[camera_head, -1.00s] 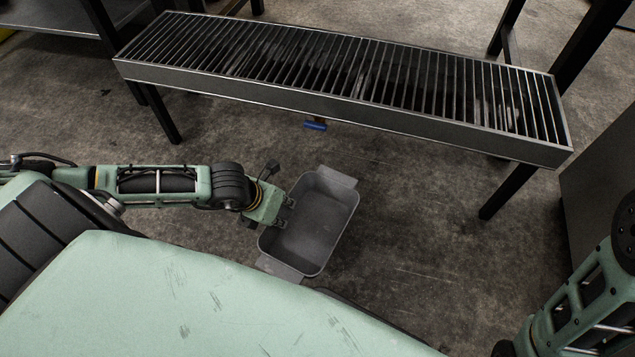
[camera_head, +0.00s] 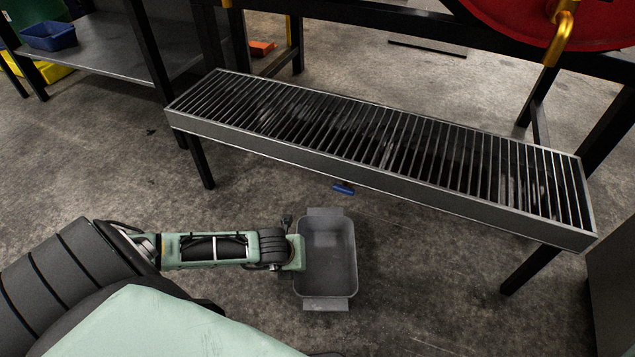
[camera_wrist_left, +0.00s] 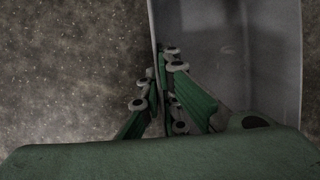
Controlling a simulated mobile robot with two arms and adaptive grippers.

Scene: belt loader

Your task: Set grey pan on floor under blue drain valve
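The grey pan (camera_head: 328,287) is an open rectangular tub with a flat tab at each end. It is in front of the grated trough, a little toward the viewer from the blue drain valve (camera_head: 343,188), which hangs under the trough's front edge. My left gripper (camera_head: 299,252) is at the pan's left long wall. In the left wrist view its fingers (camera_wrist_left: 168,90) are closed on either side of the wall of the pan (camera_wrist_left: 270,60). I cannot tell if the pan touches the floor. My right gripper is out of view.
The grated trough (camera_head: 375,185) stands on black legs over the concrete floor (camera_head: 430,270). A shelf with a blue bin (camera_head: 48,36) is at the far left. A red wheel with a yellow handle (camera_head: 562,40) is at top right. Floor right of the pan is clear.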

